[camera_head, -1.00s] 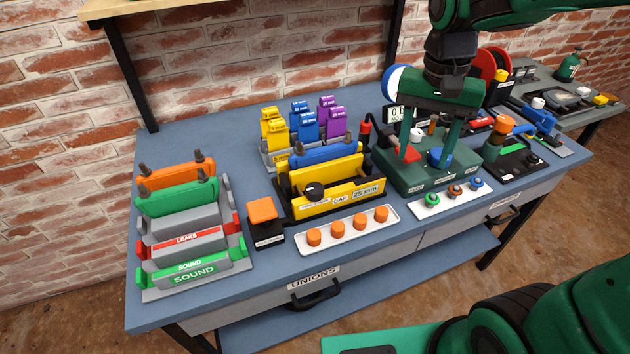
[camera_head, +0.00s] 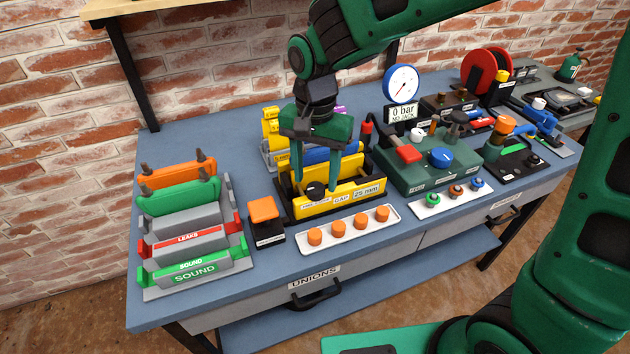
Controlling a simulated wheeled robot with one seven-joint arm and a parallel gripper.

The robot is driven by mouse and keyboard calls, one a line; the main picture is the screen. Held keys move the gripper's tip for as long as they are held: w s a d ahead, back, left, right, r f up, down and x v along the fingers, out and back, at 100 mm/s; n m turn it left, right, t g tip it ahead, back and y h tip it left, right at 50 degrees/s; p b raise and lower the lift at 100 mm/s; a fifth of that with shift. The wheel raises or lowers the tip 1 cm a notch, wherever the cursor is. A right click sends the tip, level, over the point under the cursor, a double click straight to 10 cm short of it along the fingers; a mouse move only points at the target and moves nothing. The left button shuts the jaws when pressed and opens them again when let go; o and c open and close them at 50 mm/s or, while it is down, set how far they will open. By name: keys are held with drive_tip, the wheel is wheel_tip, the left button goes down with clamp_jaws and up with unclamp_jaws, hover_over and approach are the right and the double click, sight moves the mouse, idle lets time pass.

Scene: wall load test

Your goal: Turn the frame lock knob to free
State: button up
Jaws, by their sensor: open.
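The knob's pointer setting is too small to read. My gripper (camera_head: 316,182) points down over the frame with its green fingers apart. One finger is left of the knob and the other is to its right; I cannot tell whether they are level with it. A blue piece (camera_head: 335,153) lies in the frame, partly hidden behind my gripper.
A white tray with several orange caps (camera_head: 347,232) lies in front of the frame. An orange-topped block (camera_head: 265,218) stands close on the left. The green pump box (camera_head: 430,172) and a gauge (camera_head: 400,84) stand on the right. Coloured blocks (camera_head: 271,131) stand behind.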

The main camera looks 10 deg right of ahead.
sight(316, 192)
drive_tip(key=shift+f, duration=1.4)
drive_tip(key=c, duration=1)
drive_tip(key=shift+c, duration=0.2)
